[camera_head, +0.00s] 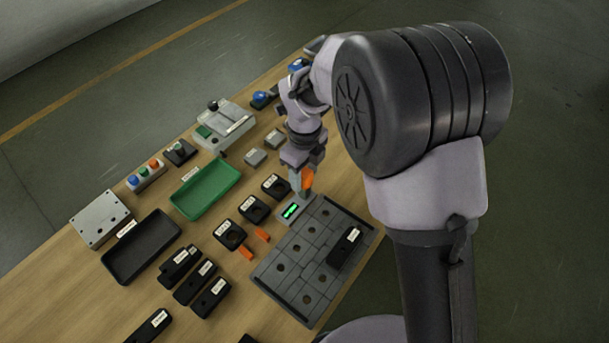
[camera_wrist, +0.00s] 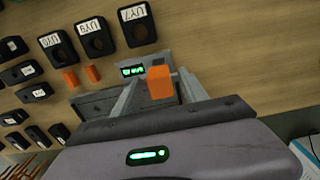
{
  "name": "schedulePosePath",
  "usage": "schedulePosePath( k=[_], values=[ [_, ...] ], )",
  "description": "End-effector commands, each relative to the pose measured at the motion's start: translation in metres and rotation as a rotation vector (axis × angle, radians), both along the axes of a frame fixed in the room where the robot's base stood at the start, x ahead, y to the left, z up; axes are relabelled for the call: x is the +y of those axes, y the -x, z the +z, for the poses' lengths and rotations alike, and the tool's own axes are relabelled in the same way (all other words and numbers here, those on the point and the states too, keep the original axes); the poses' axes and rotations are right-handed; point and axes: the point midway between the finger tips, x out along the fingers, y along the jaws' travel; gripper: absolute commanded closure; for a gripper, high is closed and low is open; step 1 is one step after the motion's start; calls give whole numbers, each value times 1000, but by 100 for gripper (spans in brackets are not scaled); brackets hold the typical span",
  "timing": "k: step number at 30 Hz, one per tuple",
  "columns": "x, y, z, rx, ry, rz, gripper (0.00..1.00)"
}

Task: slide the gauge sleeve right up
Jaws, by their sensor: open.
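An orange block (camera_wrist: 160,82), which looks like the gauge sleeve, stands up beside a grey gauge unit with a lit green display (camera_wrist: 132,70). In the head view the orange block (camera_head: 308,179) shows just behind the gauge display (camera_head: 291,211). My gripper (camera_wrist: 158,92) is open, with one finger on each side of the orange block. I cannot tell whether either finger touches it. In the head view my gripper (camera_head: 302,182) points down at the gauge. The sleeve's rod is mostly hidden, so its height on it is unclear.
A grey tiled plate (camera_head: 279,263) with holes carries a black labelled block (camera_head: 344,248). Several black labelled blocks (camera_head: 230,234) and two small orange pieces (camera_head: 246,252) lie close by. A green tray (camera_head: 206,187), a black tray (camera_head: 141,246) and a button box (camera_head: 146,176) are further left.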

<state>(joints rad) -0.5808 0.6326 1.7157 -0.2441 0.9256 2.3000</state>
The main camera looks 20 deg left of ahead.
Motion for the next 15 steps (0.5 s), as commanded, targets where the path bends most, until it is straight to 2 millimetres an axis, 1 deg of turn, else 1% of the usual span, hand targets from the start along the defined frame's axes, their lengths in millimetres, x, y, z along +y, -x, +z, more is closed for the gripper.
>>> schedulePosePath(
  k=[6,8,9,11,12,14,15],
  values=[
    [0,0,0,0,0,0,49],
    [0,0,0,0,0,0,61],
    [0,0,1,0,0,0,69],
    [0,0,1,0,0,0,80],
    [0,0,1,0,0,1,88],
    [0,0,1,0,0,1,100],
    [0,0,1,0,0,1,100]
  ],
)
